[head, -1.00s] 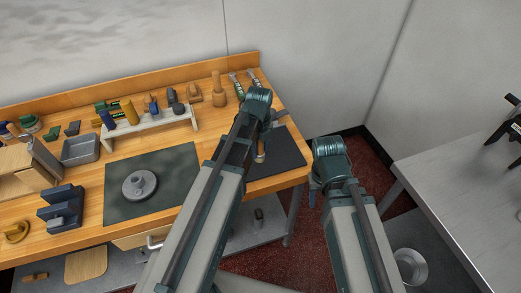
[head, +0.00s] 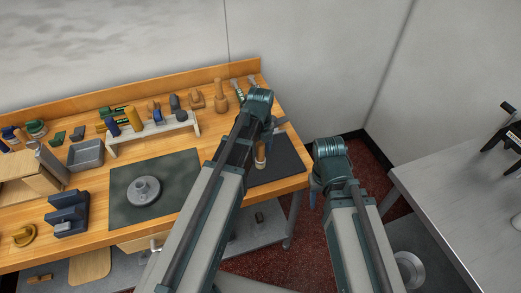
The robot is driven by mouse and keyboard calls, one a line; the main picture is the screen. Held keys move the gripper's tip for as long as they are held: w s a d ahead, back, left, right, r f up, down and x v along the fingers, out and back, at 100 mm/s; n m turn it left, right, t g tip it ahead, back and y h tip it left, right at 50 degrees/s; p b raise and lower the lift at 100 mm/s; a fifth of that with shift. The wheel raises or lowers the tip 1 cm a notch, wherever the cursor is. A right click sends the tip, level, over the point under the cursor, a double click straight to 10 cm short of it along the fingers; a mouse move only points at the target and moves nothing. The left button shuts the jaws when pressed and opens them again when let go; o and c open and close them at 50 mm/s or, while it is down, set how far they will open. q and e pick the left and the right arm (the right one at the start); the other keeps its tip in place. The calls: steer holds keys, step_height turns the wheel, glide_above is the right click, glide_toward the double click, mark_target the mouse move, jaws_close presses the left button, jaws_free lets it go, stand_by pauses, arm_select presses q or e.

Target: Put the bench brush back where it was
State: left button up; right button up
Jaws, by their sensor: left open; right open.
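I cannot tell for sure which thing is the bench brush. A small upright piece with a wooden, light-topped body (head: 260,156) stands on the dark mat (head: 288,160) at the bench's right end, partly hidden by my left arm; it may be the brush. My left gripper (head: 266,124) is over the far part of this mat, open, its fingers mostly hidden behind its own wrist. I cannot tell whether it touches anything. My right gripper (head: 314,192) is open and empty, off the bench's right edge above the red floor.
The wooden bench (head: 95,208) carries a white rack (head: 153,136) of tools, a wooden mallet-like piece (head: 220,98), a grey tray (head: 86,154) and a dark green mat (head: 177,180) with a grey round weight (head: 143,191). A grey table (head: 455,190) stands at right.

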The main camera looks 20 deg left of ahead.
arm_select(q)
step_height(320, 180, up, 9)
steer(key=p, duration=0.8)
steer(key=shift+s+d+f+n, duration=0.1)
steer(key=shift+s+d+n, duration=0.2)
steer(key=shift+s+n, duration=0.1)
steer(key=s+d+n, duration=0.5)
steer(key=s+n, duration=0.1)
steer(key=n, duration=0.4)
steer(key=s+d+n+y, duration=0.1)
steer(key=s+d+n, duration=0.3)
steer(key=s+n, duration=0.3)
steer(key=n, duration=0.4)
steer(key=shift+s+d, duration=0.2)
steer(key=shift+d, duration=0.2)
